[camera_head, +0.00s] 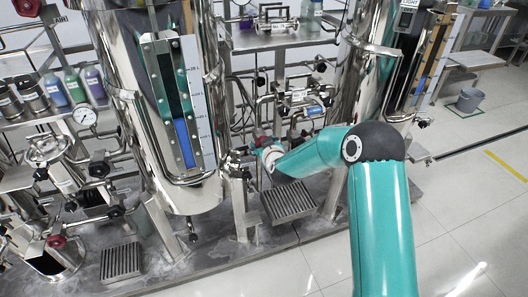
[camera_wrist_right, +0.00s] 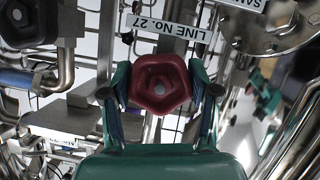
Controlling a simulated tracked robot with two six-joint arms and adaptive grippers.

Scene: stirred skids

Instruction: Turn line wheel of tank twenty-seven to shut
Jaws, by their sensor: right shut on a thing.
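The line wheel (camera_wrist_right: 160,84) is a dark red lobed handwheel with a grey centre. A white label reading LINE No. 27 (camera_wrist_right: 165,28) is just above it in the right wrist view. My right gripper (camera_wrist_right: 160,92) has one finger on each side of the wheel and is shut on it. In the head view my teal right arm reaches in from the lower right, and the right gripper (camera_head: 266,152) is at the pipework between the two steel tanks. The wheel is small and mostly hidden there. My left gripper is not in view.
A steel tank (camera_head: 185,190) with a level gauge stands left of the gripper, and another tank (camera_head: 365,75) stands behind right. Pipes and a dark valve knob (camera_wrist_right: 25,18) crowd the wheel. A grated block (camera_head: 290,202) lies below. Open floor is at right.

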